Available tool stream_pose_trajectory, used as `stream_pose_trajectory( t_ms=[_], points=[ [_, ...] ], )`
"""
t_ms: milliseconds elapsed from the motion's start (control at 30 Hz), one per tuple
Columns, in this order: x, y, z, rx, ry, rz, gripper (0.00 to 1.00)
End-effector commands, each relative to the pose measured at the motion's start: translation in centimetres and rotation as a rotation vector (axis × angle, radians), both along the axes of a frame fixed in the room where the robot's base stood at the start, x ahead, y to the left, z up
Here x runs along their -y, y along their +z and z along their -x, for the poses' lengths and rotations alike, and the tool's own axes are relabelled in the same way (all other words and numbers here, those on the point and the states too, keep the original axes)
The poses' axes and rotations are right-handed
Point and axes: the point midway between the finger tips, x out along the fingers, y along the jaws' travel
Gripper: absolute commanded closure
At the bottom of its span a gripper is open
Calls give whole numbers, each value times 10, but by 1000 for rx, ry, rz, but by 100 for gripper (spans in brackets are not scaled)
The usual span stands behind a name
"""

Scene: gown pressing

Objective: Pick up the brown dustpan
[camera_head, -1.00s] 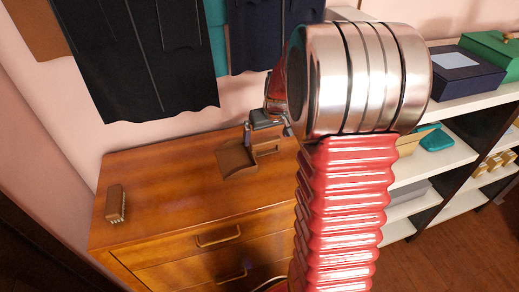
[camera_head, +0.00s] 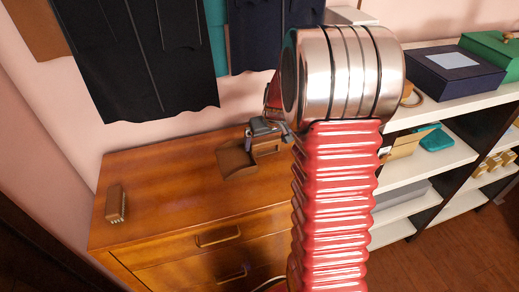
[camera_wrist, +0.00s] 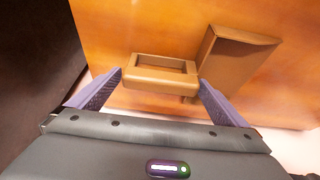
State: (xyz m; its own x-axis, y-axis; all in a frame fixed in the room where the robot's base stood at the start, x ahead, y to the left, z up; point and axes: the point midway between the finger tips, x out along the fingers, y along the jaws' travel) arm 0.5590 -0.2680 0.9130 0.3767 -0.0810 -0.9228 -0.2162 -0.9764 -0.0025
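The brown dustpan (camera_head: 237,161) lies on top of the wooden dresser (camera_head: 165,172), towards its back right in the head view. In the wrist view its flat pan (camera_wrist: 228,62) is at the right and its box-shaped handle (camera_wrist: 160,80) is in the middle. My gripper (camera_wrist: 160,88) is open, with one purple-grey finger at each side of the handle. The fingertips are near the handle's ends; I cannot tell if they touch it. In the head view my gripper (camera_head: 264,130) is over the handle and partly hides it.
A small brown brush-like block (camera_head: 116,204) lies at the dresser's left. Dark garments (camera_head: 140,60) hang on the wall behind. White shelves (camera_head: 440,155) with boxes stand at the right. Much of the dresser top is clear.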

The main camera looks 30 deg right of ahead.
Motion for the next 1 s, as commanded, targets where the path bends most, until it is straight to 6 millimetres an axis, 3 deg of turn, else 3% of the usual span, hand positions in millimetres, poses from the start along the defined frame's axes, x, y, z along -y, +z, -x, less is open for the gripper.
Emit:
stream_pose_trajectory(
  t_ms=[433, 767, 1000],
  points=[
    [0, 0, 0, 0, 0, 0, 34],
    [0, 4, 0, 1, 0, 0, 35],
    [1, 32, 0, 4, -1, 3, 35]
  ],
)
